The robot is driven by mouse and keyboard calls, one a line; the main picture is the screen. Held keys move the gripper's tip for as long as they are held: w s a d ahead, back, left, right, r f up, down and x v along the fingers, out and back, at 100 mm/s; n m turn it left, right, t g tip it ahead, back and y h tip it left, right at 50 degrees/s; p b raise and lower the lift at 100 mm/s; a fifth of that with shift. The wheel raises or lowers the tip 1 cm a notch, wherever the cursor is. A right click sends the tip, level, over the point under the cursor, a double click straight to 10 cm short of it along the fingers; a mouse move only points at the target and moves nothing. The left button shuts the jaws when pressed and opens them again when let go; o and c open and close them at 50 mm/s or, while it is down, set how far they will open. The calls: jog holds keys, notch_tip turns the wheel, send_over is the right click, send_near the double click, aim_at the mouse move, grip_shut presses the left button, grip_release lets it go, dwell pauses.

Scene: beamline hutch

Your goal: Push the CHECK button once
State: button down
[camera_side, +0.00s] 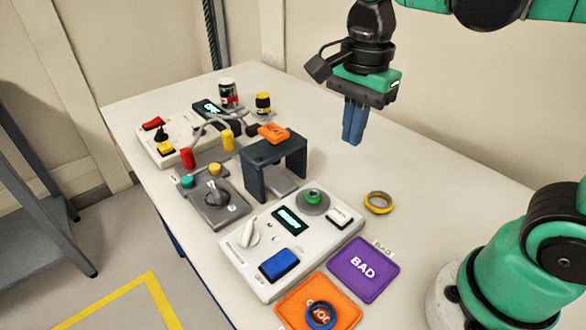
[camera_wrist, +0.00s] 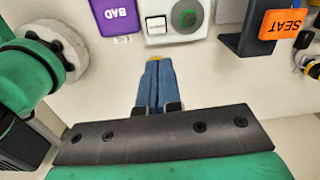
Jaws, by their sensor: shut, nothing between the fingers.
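The white control box (camera_side: 262,237) stands on the table. It carries a small white button (camera_side: 339,216) at its right corner, a large blue button (camera_side: 280,264), a white knob, a lit display and a green piece (camera_side: 312,196) on a round grey pad. The white button also shows in the wrist view (camera_wrist: 156,24), ahead of my fingertips. Its lettering is too small to read, so I cannot tell which button is CHECK. My gripper (camera_side: 352,138) is shut and empty, pointing down, high above the table and behind the box. Its blue fingers show in the wrist view (camera_wrist: 157,66).
A yellow ring (camera_side: 378,202) lies beside the box. A purple BAD mat (camera_side: 363,268) and an orange mat (camera_side: 341,295) with a blue ring lie in front. A dark stand (camera_side: 258,152) with an orange SEAT block (camera_side: 274,132) rises behind.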

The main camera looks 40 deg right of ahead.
aim_at(340, 212)
jog(key=shift+r+m, duration=0.1)
jog(key=shift+m, duration=0.3)
notch_tip(340, 212, down, 14)
dwell(0.8)
jog(key=shift+f, duration=0.95)
notch_tip(340, 212, up, 14)
dwell(0.8)
dwell(0.6)
